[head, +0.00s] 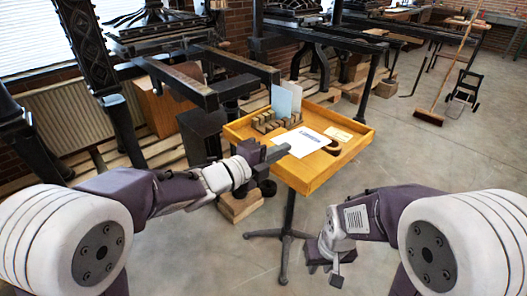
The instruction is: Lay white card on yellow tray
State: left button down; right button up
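The yellow tray (309,184) is a shallow wooden tray with raised rims on a dark pedestal stand. A white sheet with dark print (305,143) is at the middle of the tray and looks flat. My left gripper (275,153) is at the tray's left edge, close to the printed sheet's near left corner; contact and finger gap are unclear. My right gripper (328,272) hangs low, right of the stand, away from the tray; its finger gap is unclear.
Wooden blocks (266,121) sit at the tray's back left. A small cream card (338,134) and a dark brown curved object (333,147) lie at its right. Black iron presses (207,92) stand behind and left. Open floor (440,160) lies to the right.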

pick_arm(q)
notch_tip(320, 180, down, 8)
jog(key=b, duration=0.6)
jog(key=shift+r+b, duration=0.15)
jog(key=shift+b, duration=0.2)
jog(key=c, duration=1.5)
grip_release()
jog(key=shift+f+b, duration=1.25)
jog(key=shift+b, duration=0.05)
